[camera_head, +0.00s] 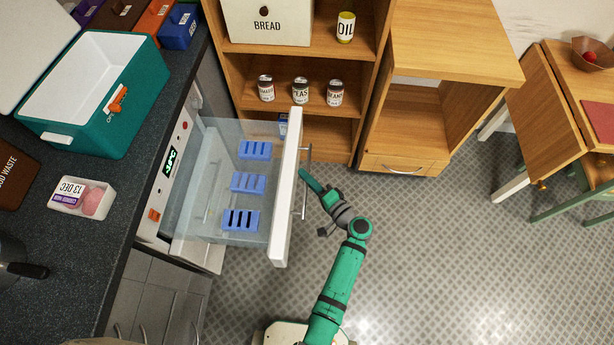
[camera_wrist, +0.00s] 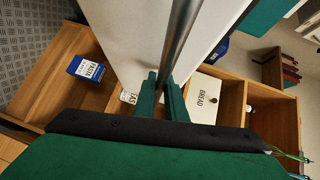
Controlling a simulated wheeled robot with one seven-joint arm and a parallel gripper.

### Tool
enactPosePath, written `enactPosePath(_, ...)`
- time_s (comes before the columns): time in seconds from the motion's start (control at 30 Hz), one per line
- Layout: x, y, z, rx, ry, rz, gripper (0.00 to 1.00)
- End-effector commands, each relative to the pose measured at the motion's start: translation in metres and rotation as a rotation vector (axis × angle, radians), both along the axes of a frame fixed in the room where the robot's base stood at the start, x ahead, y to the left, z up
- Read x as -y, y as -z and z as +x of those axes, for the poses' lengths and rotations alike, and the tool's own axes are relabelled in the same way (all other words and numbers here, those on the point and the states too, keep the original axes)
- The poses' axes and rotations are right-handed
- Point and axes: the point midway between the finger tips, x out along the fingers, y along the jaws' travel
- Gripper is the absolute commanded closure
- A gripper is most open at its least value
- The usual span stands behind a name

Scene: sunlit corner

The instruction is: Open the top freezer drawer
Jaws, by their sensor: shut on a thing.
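The top freezer drawer (camera_head: 217,150) is pulled well out of the freezer (camera_head: 168,165). It has clear walls and a white front (camera_head: 288,190). Three blue ice trays (camera_head: 247,182) lie inside it. A metal bar handle (camera_head: 304,205) runs along the front, and it also shows in the wrist view (camera_wrist: 181,38). My gripper (camera_head: 312,181) is at the outer side of the front, shut on the handle. In the wrist view its green fingers (camera_wrist: 162,92) close around the bar. The freezer's panel has a lit green display.
A wooden shelf (camera_head: 240,93) with cans and a bread box (camera_head: 266,22) stands close to the drawer's far side. A wooden cabinet (camera_head: 405,165) is to its right. The counter (camera_head: 130,170) at left holds a teal cooler (camera_head: 90,130).

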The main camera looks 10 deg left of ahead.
Motion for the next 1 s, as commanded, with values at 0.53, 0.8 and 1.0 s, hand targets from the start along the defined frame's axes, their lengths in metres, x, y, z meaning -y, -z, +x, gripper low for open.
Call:
enactPosePath(0.53, -0.001, 0.001, -0.001, -0.002, -0.002, 0.0, 0.82)
enactPosePath(0.8, 0.008, -0.001, -0.008, -0.001, 0.001, 0.0, 0.82)
enactPosePath(1.0, 0.033, -0.005, -0.032, -0.001, 0.003, -0.001, 0.82)
